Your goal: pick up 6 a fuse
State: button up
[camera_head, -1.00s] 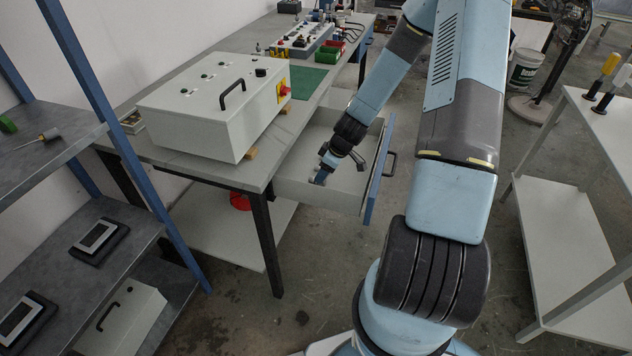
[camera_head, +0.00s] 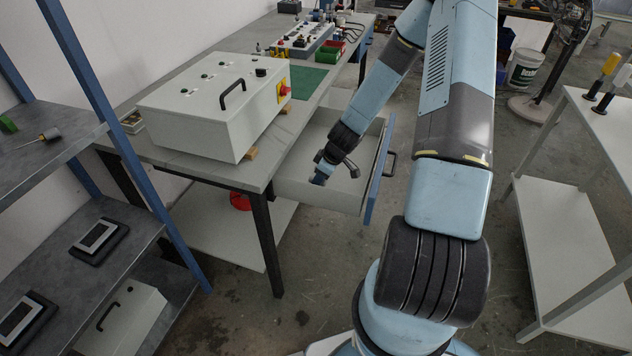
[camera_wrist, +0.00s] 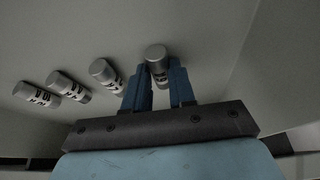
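In the wrist view, several silver-grey cylindrical fuses with dark markings lie in a row on the drawer floor. The rightmost fuse (camera_wrist: 157,58) is between the tips of the two blue fingers of my gripper (camera_wrist: 159,82). The fingers flank it closely, but I cannot tell whether both press on it. Three other fuses lie to its left: a near one (camera_wrist: 106,74), a middle one (camera_wrist: 69,87) and a far-left one (camera_wrist: 37,95). In the head view my gripper (camera_head: 318,180) points down into the open drawer (camera_head: 338,196); the fuses cannot be made out there.
The drawer's blue front (camera_head: 378,175) and its side walls surround my gripper. A white control box (camera_head: 205,115) stands on the workbench (camera_head: 180,165) to the left. Shelves (camera_head: 70,235) are at far left. A white table (camera_head: 560,210) is at right, with clear floor between.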

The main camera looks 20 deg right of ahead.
grip_shut()
